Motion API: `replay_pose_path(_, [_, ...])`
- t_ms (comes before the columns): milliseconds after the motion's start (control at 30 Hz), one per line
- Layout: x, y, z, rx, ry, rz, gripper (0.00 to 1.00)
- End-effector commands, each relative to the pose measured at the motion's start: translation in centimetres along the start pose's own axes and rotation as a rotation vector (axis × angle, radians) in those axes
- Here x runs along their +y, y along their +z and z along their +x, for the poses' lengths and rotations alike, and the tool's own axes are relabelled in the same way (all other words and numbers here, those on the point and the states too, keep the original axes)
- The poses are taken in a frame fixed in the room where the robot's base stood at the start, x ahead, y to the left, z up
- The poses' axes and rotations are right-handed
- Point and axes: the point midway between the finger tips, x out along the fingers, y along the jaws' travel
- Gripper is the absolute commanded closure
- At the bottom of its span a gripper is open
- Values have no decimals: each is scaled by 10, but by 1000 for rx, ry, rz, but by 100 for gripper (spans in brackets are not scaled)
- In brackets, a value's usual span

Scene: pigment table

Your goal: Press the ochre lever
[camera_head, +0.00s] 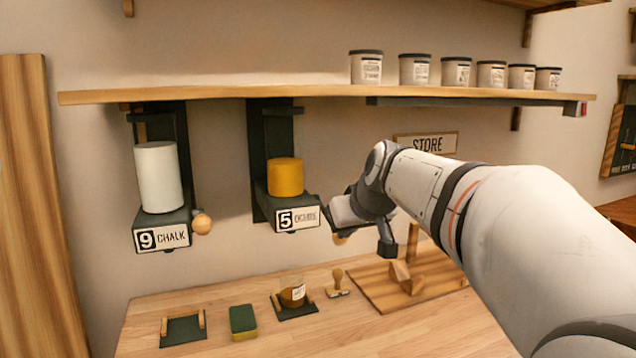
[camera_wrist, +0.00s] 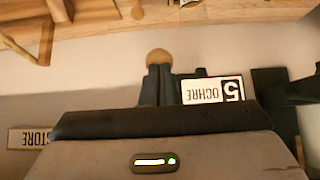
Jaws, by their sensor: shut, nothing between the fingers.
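The ochre dispenser holds an ochre cylinder (camera_head: 285,177) above a dark base with a "5 OCHRE" label (camera_head: 298,218). The label appears upside down in the wrist view (camera_wrist: 212,90). The ochre lever's round wooden knob (camera_head: 340,239) shows partly below my gripper, at the right of the label. In the wrist view the knob (camera_wrist: 158,57) sits just beyond the fingertips. My gripper (camera_wrist: 159,75) is shut and empty, with its fingers beside the label. I cannot tell whether they touch the knob. The lever's arm is hidden.
A chalk dispenser (camera_head: 159,178) with its own knob (camera_head: 202,223) stands left. A shelf (camera_head: 230,95) with several jars runs above. On the table below are a filled cup holder (camera_head: 293,294), a green block (camera_head: 243,322), a stamp (camera_head: 338,284) and an empty holder (camera_head: 184,331).

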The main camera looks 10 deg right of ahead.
Motion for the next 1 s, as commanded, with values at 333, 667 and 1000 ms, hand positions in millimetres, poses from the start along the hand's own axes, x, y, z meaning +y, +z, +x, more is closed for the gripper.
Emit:
replay_pose_path(333, [0,-6,-17,-4,-2,-1,100])
replay_pose_path(667, [1,-10,-90,4,2,-1,100])
replay_pose_path(1000, [1,-7,-134,3,0,0,100])
